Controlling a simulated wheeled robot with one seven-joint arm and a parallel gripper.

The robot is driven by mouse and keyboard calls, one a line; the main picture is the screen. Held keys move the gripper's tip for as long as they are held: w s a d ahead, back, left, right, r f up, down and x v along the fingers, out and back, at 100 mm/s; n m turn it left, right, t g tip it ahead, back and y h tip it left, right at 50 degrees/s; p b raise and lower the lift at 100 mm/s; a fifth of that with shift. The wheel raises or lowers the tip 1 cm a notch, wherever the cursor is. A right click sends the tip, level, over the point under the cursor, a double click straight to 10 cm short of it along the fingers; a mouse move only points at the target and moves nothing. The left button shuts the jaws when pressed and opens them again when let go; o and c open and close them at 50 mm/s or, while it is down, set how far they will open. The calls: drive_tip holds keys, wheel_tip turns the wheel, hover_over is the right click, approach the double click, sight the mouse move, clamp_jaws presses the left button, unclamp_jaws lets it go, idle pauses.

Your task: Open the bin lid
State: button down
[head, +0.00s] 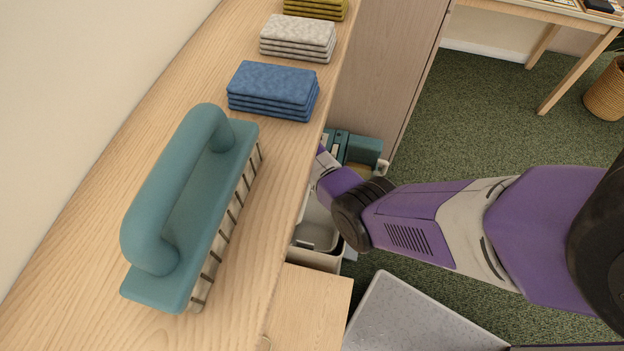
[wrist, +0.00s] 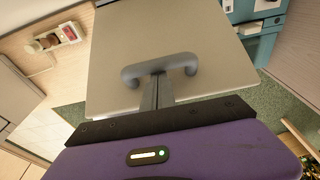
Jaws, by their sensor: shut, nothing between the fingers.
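The bin lid (wrist: 200,30) fills the middle of the wrist view as a flat beige panel with a grey, bar-shaped handle (wrist: 185,62). My gripper (wrist: 158,78) is shut and empty. Its fingertips overlap the handle's middle in the wrist view; I cannot tell whether they touch it. In the head view the bin (head: 316,258) shows only in part, as a pale grey-beige box low beside the wooden counter. The counter edge and my arm hide the rest of it, and my fingers are hidden there too.
The wooden counter (head: 95,185) holds a teal brush (head: 165,200) and folded blue cloths (head: 272,88). Teal boxes (head: 363,150) stand behind the bin, by a tall wooden panel (head: 385,65). Green carpet (head: 480,125) is open to the right.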

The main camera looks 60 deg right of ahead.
drive_tip(key=shift+w+a+r, duration=0.2)
drive_tip(key=shift+w, duration=0.3)
drive_tip(key=shift+w+a+r, duration=0.15)
drive_tip(key=shift+w, duration=0.35)
